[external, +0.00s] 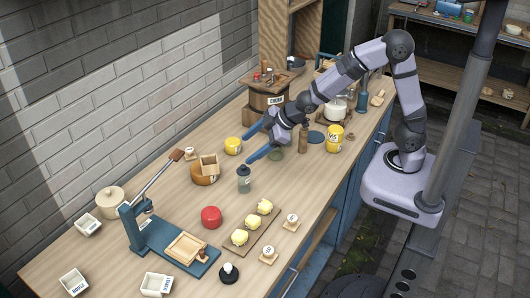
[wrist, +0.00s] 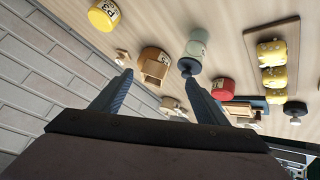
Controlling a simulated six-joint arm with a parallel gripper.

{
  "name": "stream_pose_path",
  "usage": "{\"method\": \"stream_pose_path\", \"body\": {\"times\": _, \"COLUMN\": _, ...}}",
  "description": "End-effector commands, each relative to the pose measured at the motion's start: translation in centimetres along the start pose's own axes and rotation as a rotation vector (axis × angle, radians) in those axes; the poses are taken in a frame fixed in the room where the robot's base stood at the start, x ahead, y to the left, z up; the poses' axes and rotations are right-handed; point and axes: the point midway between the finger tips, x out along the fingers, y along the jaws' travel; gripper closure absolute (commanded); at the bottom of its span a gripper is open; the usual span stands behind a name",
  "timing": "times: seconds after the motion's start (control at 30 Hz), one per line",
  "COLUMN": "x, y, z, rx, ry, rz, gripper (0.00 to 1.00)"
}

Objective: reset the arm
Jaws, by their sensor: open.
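My arm reaches from its base at the right over the wooden worktop. My gripper (external: 259,143) is open and empty above the middle of the worktop, its two blue fingers spread apart. In the wrist view my gripper (wrist: 158,84) also shows open, with nothing between the fingertips. A grey-green bottle with a dark cap (external: 244,180) stands on the worktop below and in front of the fingers. It also shows in the wrist view (wrist: 197,46), beyond the right fingertip; I cannot tell the exact gap.
A blue press (external: 150,230), a red pot (external: 211,217) and a board with yellow lumps (external: 240,251) occupy the near worktop. Yellow tins (external: 233,146), (external: 334,138) and a wooden churn (external: 265,103) stand farther back. A brick wall (external: 110,90) borders the left side.

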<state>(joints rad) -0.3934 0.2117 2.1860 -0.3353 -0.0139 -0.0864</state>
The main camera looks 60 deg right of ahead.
Motion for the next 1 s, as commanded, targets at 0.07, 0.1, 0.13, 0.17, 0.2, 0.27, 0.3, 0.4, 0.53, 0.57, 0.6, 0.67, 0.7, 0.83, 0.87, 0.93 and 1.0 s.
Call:
{"method": "stream_pose_path", "body": {"times": 0.07, "x": -2.9, "y": 0.9, "z": 4.4, "rx": 0.083, "ry": -0.126, "rz": 0.009, "gripper": 0.32}}
{"method": "stream_pose_path", "body": {"times": 0.1, "x": -3.9, "y": 1.1, "z": 7.0, "rx": 0.135, "ry": -0.192, "rz": 0.008, "gripper": 0.32}}
{"method": "stream_pose_path", "body": {"times": 0.13, "x": -4.4, "y": 1.2, "z": 9.0, "rx": 0.178, "ry": -0.241, "rz": 0.009, "gripper": 0.32}}
{"method": "stream_pose_path", "body": {"times": 0.17, "x": -5.0, "y": 1.2, "z": 11.1, "rx": 0.223, "ry": -0.289, "rz": 0.010, "gripper": 0.32}}
{"method": "stream_pose_path", "body": {"times": 0.2, "x": -5.8, "y": 1.3, "z": 13.6, "rx": 0.285, "ry": -0.350, "rz": 0.013, "gripper": 0.32}}
{"method": "stream_pose_path", "body": {"times": 0.27, "x": -7.2, "y": 1.1, "z": 17.0, "rx": 0.379, "ry": -0.435, "rz": 0.016, "gripper": 0.32}}
{"method": "stream_pose_path", "body": {"times": 0.3, "x": -8.2, "y": 0.8, "z": 19.1, "rx": 0.438, "ry": -0.490, "rz": 0.016, "gripper": 0.32}}
{"method": "stream_pose_path", "body": {"times": 0.4, "x": -10.4, "y": -0.5, "z": 23.3, "rx": 0.571, "ry": -0.605, "rz": 0.013, "gripper": 0.32}}
{"method": "stream_pose_path", "body": {"times": 0.53, "x": -12.8, "y": -2.1, "z": 26.6, "rx": 0.695, "ry": -0.710, "rz": 0.003, "gripper": 0.32}}
{"method": "stream_pose_path", "body": {"times": 0.57, "x": -13.2, "y": -2.4, "z": 27.1, "rx": 0.716, "ry": -0.727, "rz": 0.001, "gripper": 0.32}}
{"method": "stream_pose_path", "body": {"times": 0.6, "x": -13.6, "y": -2.8, "z": 27.6, "rx": 0.737, "ry": -0.745, "rz": -0.002, "gripper": 0.32}}
{"method": "stream_pose_path", "body": {"times": 0.67, "x": -14.0, "y": -3.2, "z": 28.1, "rx": 0.759, "ry": -0.765, "rz": -0.005, "gripper": 0.32}}
{"method": "stream_pose_path", "body": {"times": 0.7, "x": -14.2, "y": -3.3, "z": 28.3, "rx": 0.768, "ry": -0.772, "rz": -0.006, "gripper": 0.32}}
{"method": "stream_pose_path", "body": {"times": 0.83, "x": -14.4, "y": -3.5, "z": 28.5, "rx": 0.777, "ry": -0.780, "rz": -0.007, "gripper": 0.32}}
{"method": "stream_pose_path", "body": {"times": 0.87, "x": -14.4, "y": -3.5, "z": 28.5, "rx": 0.777, "ry": -0.780, "rz": -0.007, "gripper": 0.32}}
{"method": "stream_pose_path", "body": {"times": 0.93, "x": -14.4, "y": -3.5, "z": 28.5, "rx": 0.776, "ry": -0.780, "rz": -0.007, "gripper": 0.32}}
{"method": "stream_pose_path", "body": {"times": 1.0, "x": -14.4, "y": -3.5, "z": 28.4, "rx": 0.775, "ry": -0.779, "rz": -0.007, "gripper": 0.32}}
